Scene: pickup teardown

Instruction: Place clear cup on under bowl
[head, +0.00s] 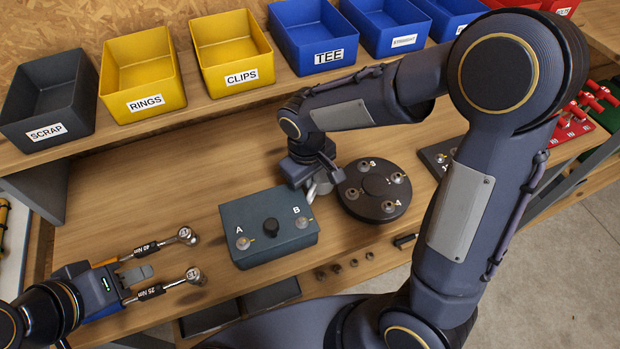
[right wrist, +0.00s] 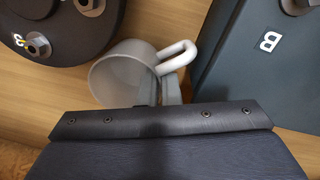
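A light grey cup (right wrist: 122,75) with a loop handle shows in the right wrist view, between a round dark fixture and a grey box. Its handle reaches to the upper right. In the head view only a pale part of it (head: 319,187) shows; my right arm hides the rest. My right gripper (right wrist: 160,92) has its fingers at the cup's handle side; whether they grip it is unclear. My left gripper (head: 137,275) is at the lower left, near two torque wrenches; its finger opening is unclear. I see no bowl.
The grey box marked A and B (head: 268,228) and the round numbered fixture (head: 374,191) flank the cup. Torque wrenches (head: 150,250) lie at left. Labelled bins, including RINGS (head: 143,75) and TEE (head: 312,42), line the raised shelf.

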